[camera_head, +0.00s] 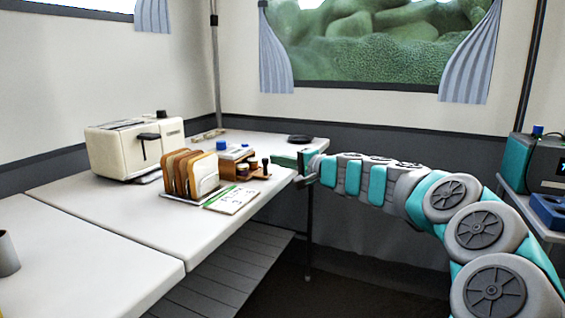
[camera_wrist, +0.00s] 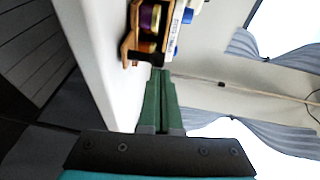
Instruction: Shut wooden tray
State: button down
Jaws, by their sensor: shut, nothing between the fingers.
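The wooden tray (camera_head: 256,172) is a small brown piece on the white table, beside a white and blue box, with small dark knobs at its near end. In the wrist view the wooden tray (camera_wrist: 128,46) shows from the side, with purple and yellow round things inside it. My gripper (camera_head: 276,159) reaches in from the right at the table's edge. Its green fingers (camera_wrist: 160,72) are shut together and empty, with the tips close to the tray's end. I cannot tell whether they touch it.
Toast slices stand in a rack (camera_head: 178,195) left of the tray, with a cream toaster (camera_head: 135,150) behind. A notepad (camera_head: 232,199) lies in front. A dark round dish (camera_head: 301,139) sits at the back. Free floor lies right of the table (camera_head: 90,215).

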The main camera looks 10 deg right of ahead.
jog(key=shift+w+a, duration=0.45)
jog(key=shift+a, duration=0.2)
jog(key=shift+w+a, duration=0.45)
jog(key=shift+a, duration=0.2)
